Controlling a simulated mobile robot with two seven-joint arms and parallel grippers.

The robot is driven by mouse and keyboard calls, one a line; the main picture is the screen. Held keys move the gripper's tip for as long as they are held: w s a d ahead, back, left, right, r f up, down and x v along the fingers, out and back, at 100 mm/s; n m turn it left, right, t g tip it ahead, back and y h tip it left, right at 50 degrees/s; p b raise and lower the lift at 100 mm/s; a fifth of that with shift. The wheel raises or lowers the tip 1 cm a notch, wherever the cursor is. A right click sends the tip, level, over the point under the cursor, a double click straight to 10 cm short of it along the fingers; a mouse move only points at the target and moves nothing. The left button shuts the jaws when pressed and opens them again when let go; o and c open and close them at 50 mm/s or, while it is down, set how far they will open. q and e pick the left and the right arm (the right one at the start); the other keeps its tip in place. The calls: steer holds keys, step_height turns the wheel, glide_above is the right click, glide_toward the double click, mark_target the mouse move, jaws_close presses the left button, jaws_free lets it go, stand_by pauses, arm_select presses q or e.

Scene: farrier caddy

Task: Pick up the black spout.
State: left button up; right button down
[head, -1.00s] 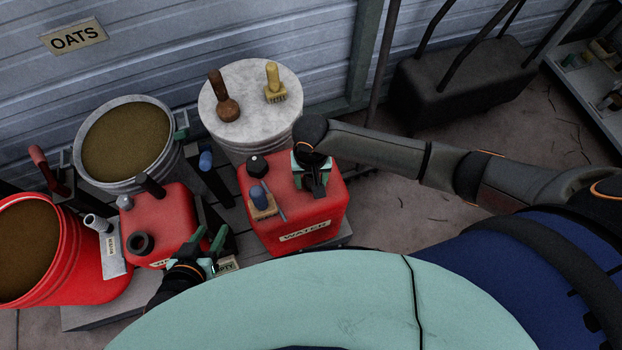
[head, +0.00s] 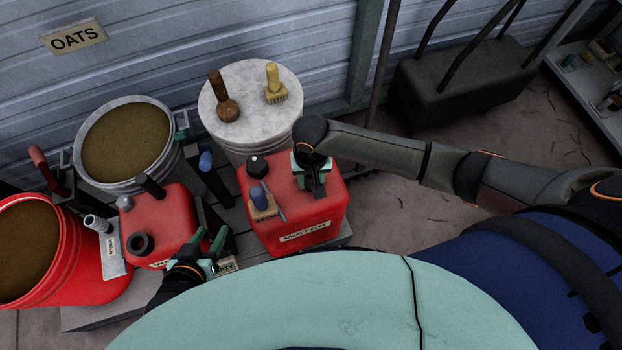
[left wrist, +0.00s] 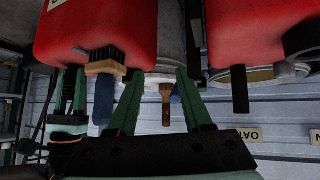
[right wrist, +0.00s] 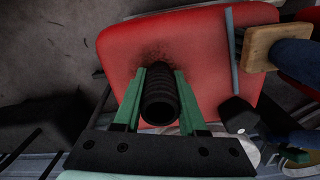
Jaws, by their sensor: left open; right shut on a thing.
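The black spout (right wrist: 160,95) is a ribbed black piece in the right wrist view, over the red WATER can (right wrist: 120,50). My right gripper (right wrist: 160,100) is shut on it, one green finger on each side. In the head view my right gripper (head: 314,178) is over the right part of the WATER can's top (head: 285,205), and the fingers hide much of the spout. I cannot tell whether the spout still touches the can. My left gripper (head: 208,245) is open and empty, low beside the smaller red can (head: 172,220). Its spread fingers show in the left wrist view (left wrist: 160,100).
A wooden brush (head: 263,207) and a black cap (head: 257,166) are on the WATER can. Behind stand a lidded bucket (head: 225,110) with two brushes and a grain bucket (head: 125,145).

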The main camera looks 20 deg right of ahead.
steer(key=shift+r, duration=0.6)
step_height(320, 180, up, 2)
steer(key=shift+r+p, duration=0.2)
steer(key=shift+p, duration=0.55)
arm_select(q)
steer(key=shift+s+a+r+p, duration=0.1)
steer(key=shift+r+p, duration=0.75)
steer(key=shift+p, duration=0.1)
steer(key=shift+s+a+r+p, duration=0.1)
steer(key=shift+r+p, duration=0.75)
steer(key=shift+p, duration=0.05)
arm_select(e)
steer(key=s+a+r, duration=0.8)
steer(key=a+r, duration=0.1)
steer(key=a, duration=0.2)
steer(key=shift+a+r, duration=0.2)
steer(key=shift+a, duration=0.15)
